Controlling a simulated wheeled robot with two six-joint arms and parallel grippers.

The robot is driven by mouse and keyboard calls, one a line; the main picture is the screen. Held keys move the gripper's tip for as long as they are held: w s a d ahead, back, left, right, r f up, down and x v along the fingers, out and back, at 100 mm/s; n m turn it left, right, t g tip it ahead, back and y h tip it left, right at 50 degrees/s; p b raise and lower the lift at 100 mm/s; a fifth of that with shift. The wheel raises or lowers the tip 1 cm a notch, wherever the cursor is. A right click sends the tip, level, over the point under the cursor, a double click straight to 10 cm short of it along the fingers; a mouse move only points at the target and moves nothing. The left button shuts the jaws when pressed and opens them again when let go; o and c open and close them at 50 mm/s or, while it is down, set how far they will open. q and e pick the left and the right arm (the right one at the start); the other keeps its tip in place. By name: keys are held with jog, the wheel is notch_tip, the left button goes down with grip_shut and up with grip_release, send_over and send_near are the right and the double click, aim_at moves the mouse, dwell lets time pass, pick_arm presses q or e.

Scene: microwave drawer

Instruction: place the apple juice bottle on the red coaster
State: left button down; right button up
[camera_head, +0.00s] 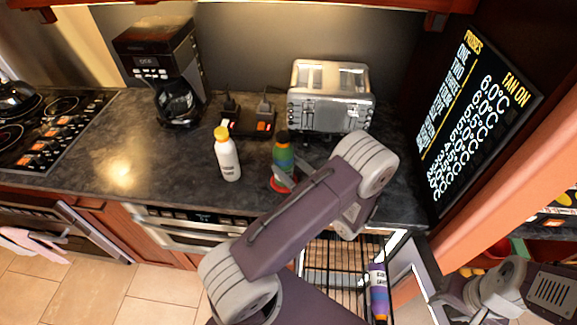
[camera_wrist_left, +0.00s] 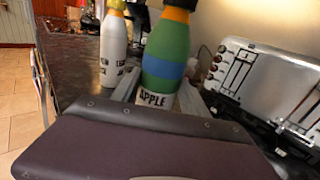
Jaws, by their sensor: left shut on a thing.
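The apple juice bottle (camera_head: 283,152), green with blue and orange bands, is upright at the counter's front. In the left wrist view its lower label reads APPLE (camera_wrist_left: 156,100). My left gripper (camera_head: 284,178) is shut on its lower part, partly hidden by my arm. The red coaster (camera_head: 277,188) shows around and below the bottle's base. I cannot tell whether the base touches it. My right arm is at the lower right; its fingertips are not clear.
A white bottle with a yellow cap (camera_head: 227,155) stands left of the apple juice bottle. A toaster (camera_head: 330,95) and a coffee maker (camera_head: 160,60) stand behind. Below the counter, an open wire rack (camera_head: 335,262) holds a purple bottle (camera_head: 379,290).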

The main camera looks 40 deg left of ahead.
pick_arm(q)
jog(key=shift+f, duration=0.1)
jog(key=c, duration=0.6)
grip_release()
